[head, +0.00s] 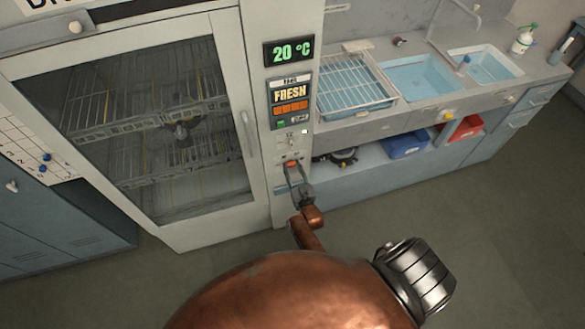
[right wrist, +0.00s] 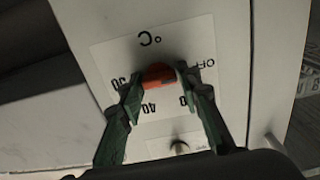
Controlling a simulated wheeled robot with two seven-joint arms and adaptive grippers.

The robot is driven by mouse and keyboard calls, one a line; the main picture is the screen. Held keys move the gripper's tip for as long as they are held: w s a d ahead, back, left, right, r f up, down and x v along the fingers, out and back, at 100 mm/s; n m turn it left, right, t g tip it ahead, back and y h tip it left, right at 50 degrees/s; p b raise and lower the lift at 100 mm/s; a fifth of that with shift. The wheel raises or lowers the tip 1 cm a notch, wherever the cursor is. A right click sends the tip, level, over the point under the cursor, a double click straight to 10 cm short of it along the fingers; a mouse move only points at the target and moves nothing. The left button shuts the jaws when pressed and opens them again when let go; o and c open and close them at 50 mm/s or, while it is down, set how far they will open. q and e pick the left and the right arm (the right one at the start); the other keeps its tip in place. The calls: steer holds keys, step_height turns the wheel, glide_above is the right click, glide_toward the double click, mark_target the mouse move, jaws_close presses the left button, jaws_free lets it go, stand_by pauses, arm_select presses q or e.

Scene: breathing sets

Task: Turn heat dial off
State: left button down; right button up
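The red heat dial (right wrist: 158,75) sits on a white scale plate (right wrist: 112,55) on the front of the cabinet. In the right wrist view the plate appears upside down, with a °C mark, numbers such as 40, and OFF at the right. My right gripper (right wrist: 160,80) has one fingertip on each side of the dial, and both appear to touch it. In the head view my right gripper (head: 296,175) is at the cabinet's control column, just below the dial (head: 291,163). The dial's pointer direction is hard to tell. My left gripper is not in view.
The display (head: 290,51) reads 20 °C above a FRESH label (head: 290,93). A small metal knob (right wrist: 180,148) is near the dial. The glass-doored cabinet (head: 220,215) stands left, and a sink counter (head: 430,112) stands right. The floor is clear.

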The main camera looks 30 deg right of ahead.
steer(key=o, duration=0.4)
